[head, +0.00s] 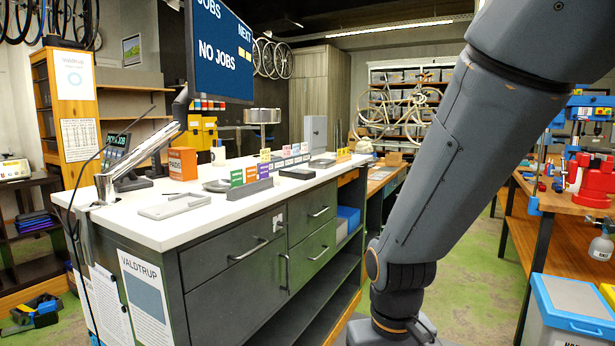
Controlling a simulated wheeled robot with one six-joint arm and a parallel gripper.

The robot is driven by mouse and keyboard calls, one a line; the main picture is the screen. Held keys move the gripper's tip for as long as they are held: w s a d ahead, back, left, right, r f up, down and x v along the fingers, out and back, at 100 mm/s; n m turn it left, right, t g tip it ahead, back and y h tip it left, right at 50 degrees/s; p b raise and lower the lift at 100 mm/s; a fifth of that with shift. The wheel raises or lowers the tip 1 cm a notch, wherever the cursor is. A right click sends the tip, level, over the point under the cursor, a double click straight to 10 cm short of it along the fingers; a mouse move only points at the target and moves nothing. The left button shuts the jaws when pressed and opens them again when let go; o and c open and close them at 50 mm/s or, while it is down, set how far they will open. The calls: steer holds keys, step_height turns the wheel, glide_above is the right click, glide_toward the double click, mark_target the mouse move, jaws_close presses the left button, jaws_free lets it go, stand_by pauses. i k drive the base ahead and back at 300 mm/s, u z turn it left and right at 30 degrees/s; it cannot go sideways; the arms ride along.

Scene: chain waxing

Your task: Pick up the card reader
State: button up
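A dark device with a small lit screen (117,148) stands tilted at the back left of the white counter (155,232). It may be the card reader, but it is too small to be sure. A flat black item (297,173) lies near the counter's middle, and I cannot tell what it is. My grey arm crosses the right of the head view in front of the scene. My gripper is not in view, so whether it holds anything does not show.
A grey flat tray-like item (175,206) lies near the counter's front. Coloured cards (250,174) stand mid-counter, with an orange box (182,163) behind. A monitor (222,55) hangs above on an arm. A wooden workbench (560,200) and a blue-lidded bin (570,305) stand right.

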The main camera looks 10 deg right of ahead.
mark_target(302, 174)
steer(key=z, duration=0.6)
steer(key=i, duration=0.75)
steer(key=z, duration=0.6)
steer(key=i, duration=0.75)
steer(key=u, duration=0.15)
